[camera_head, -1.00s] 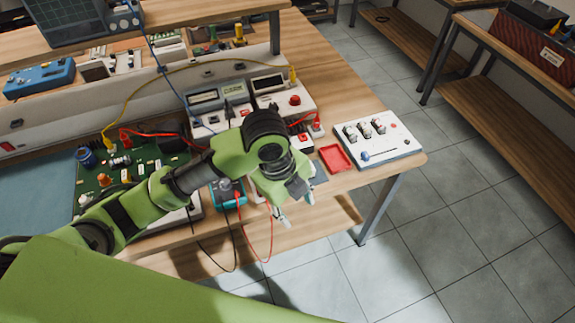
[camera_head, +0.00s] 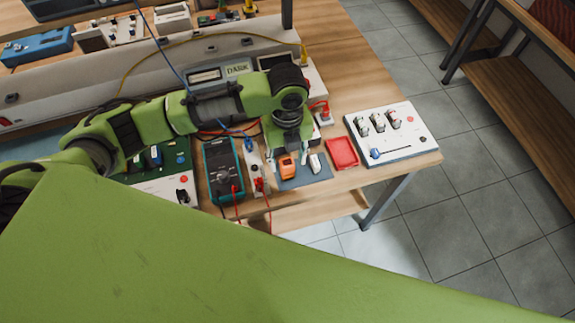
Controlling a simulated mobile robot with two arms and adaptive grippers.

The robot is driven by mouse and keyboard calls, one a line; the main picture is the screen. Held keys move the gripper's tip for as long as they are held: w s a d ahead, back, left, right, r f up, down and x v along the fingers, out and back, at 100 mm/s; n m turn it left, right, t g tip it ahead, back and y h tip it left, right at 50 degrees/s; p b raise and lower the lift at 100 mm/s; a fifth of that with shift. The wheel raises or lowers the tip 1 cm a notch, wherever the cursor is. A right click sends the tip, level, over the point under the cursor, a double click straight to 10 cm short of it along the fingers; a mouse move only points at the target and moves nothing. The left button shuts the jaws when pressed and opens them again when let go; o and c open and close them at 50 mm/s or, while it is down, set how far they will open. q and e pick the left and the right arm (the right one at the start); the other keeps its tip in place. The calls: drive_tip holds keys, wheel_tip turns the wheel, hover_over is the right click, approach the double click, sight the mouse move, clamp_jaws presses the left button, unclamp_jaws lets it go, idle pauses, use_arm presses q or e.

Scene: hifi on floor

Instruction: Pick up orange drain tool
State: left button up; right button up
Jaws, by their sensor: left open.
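A small orange tool (camera_head: 287,166) lies on a dark grey mat (camera_head: 312,178) near the front edge of the workbench. My left gripper (camera_head: 289,158) is above it, pointing down. Its fingers are apart, one on each side of the orange tool as seen from here. I cannot tell how far above the tool the fingertips are. The gripper body hides the area just behind the tool. My right gripper is not in view.
A white object (camera_head: 315,163) lies on the mat just right of the orange tool. A red tray (camera_head: 342,153) and a white knob panel (camera_head: 391,133) are further right. A teal multimeter (camera_head: 222,172) with red leads is to the left.

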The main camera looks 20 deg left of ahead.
sight(287, 162)
use_arm(q)
wheel_tip(287, 162, down, 2)
drive_tip(key=shift+a+f+p, duration=0.1)
drive_tip(key=shift+f+p, duration=0.1)
drive_tip(key=shift+p, duration=0.5)
drive_tip(key=f, duration=0.3)
drive_tip(key=shift+w, duration=0.2)
drive_tip(key=c, duration=1.1)
drive_tip(key=shift+c, duration=0.2)
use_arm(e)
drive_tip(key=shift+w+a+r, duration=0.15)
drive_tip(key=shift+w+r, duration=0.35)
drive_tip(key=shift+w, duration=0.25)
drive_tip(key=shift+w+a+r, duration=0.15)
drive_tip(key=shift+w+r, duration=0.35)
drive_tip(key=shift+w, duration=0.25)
